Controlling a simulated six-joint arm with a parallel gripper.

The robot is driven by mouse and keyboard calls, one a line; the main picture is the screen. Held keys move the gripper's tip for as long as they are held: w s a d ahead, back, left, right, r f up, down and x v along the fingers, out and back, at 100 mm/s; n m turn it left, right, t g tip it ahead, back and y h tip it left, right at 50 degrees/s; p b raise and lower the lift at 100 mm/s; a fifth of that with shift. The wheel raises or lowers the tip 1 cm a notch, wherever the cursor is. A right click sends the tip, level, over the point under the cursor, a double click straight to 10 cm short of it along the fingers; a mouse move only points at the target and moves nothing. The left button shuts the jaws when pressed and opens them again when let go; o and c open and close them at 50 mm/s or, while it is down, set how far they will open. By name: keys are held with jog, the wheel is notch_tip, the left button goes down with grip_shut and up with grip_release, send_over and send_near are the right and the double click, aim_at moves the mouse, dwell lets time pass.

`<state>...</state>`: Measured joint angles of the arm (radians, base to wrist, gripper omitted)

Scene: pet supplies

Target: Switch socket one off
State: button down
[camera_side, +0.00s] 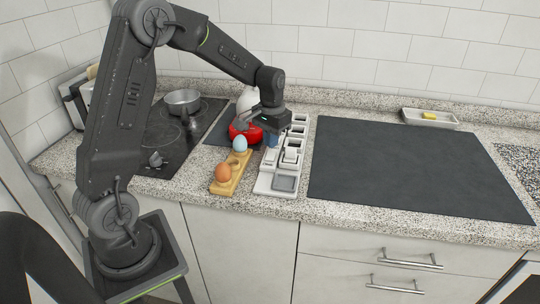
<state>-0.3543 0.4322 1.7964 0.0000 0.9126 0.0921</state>
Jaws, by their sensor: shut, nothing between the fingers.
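A white power strip (264,185) lies lengthwise on the speckled counter. It has several square sockets or bays along it, a white upright piece (290,155) near its middle and a grey square (284,183) at its front end. My gripper (272,142) points down over the strip's left side, towards its back half. It is shut and holds nothing. I cannot tell whether its tips touch the strip. Socket one's switch and its position cannot be made out; the gripper covers part of the strip.
A wooden egg holder (232,182) with a brown egg (223,173) and a blue egg (239,144) stands close left. A red pot (246,133) is behind it. A saucepan (183,100) sits on the hob. A flat dark mat (410,165) lies clear to the right.

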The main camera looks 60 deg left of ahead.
aim_at(271, 153)
jog(key=shift+f, duration=1.3)
dwell(0.5)
jog(key=shift+r, duration=3.5)
